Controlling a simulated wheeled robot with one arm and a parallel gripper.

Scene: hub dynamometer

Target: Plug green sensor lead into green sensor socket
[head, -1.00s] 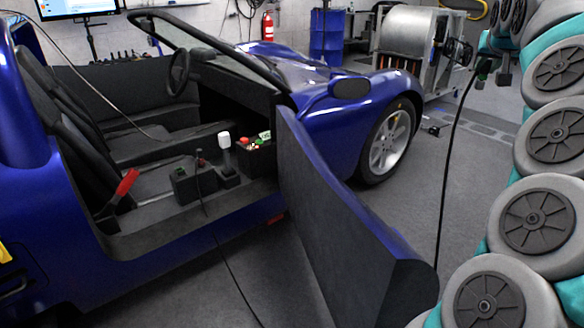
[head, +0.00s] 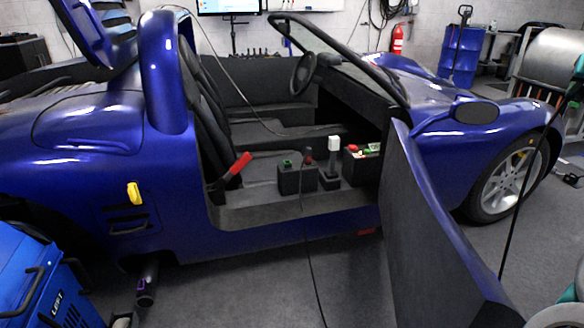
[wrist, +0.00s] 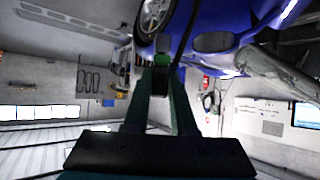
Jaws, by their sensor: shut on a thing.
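My gripper (wrist: 160,82) is shut on the green sensor lead (wrist: 161,60), whose small green end shows between the fingertips in the wrist view. Its black cable runs up past the car there. In the head view the gripper (head: 577,88) is at the right edge, partly cut off, with the black cable (head: 522,195) hanging from it past the open door. A small black box (head: 297,181) stands on the car's sill, well left of the gripper. A green spot on its top (head: 287,163) looks like the green sensor socket. Beside it a dark plug with a reddish top (head: 308,156) stands on the box.
The blue car (head: 300,225) fills the middle, with its door (head: 430,230) open towards me. A white-topped lever (head: 333,150) and a box of coloured parts (head: 362,163) stand near the black box. A blue cabinet (head: 45,285) is at lower left. Grey floor shows between.

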